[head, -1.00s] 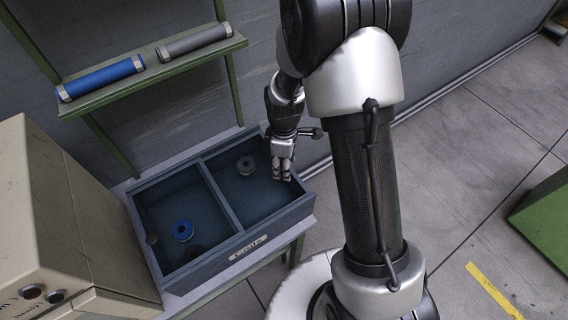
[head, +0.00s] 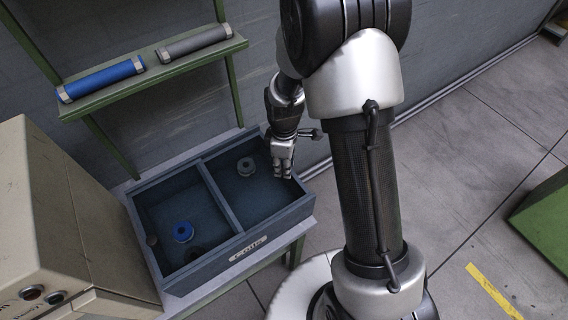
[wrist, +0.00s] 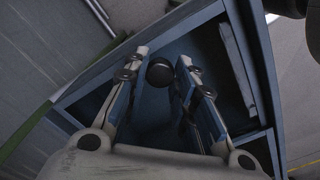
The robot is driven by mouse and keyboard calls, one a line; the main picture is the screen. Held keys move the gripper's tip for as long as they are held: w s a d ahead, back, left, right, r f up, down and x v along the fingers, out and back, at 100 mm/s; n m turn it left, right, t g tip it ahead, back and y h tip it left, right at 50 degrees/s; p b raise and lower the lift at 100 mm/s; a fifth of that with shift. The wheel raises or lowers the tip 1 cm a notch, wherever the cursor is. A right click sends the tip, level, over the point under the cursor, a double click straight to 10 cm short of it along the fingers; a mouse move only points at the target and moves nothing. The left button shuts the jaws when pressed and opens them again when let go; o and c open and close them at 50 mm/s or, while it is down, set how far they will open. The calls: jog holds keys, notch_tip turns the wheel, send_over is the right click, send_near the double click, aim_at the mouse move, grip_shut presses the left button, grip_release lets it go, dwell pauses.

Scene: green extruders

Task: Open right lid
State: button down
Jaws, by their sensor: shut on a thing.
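A blue box (head: 205,265) with a label on its front stands on a green-legged table, and a divider (head: 220,196) splits it into two compartments. I cannot make out a separate right lid. My gripper (head: 282,174) points down at the right compartment, close to its right wall. In the wrist view my gripper's fingers (wrist: 161,62) are apart, with a dark round knob (wrist: 159,72) between their tips. What the knob is fixed to is hidden.
A beige machine (head: 70,230) stands close to the box's left. A green shelf (head: 155,62) above holds a blue roll (head: 100,80) and a grey roll (head: 193,43). A grey wall lies behind. The floor (head: 475,110) at right is mostly clear.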

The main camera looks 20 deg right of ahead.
send_over(243, 197)
dwell(0.5)
jog(key=c, duration=1.3)
grip_release()
jog(key=shift+r, duration=0.1)
notch_tip(243, 197, up, 12)
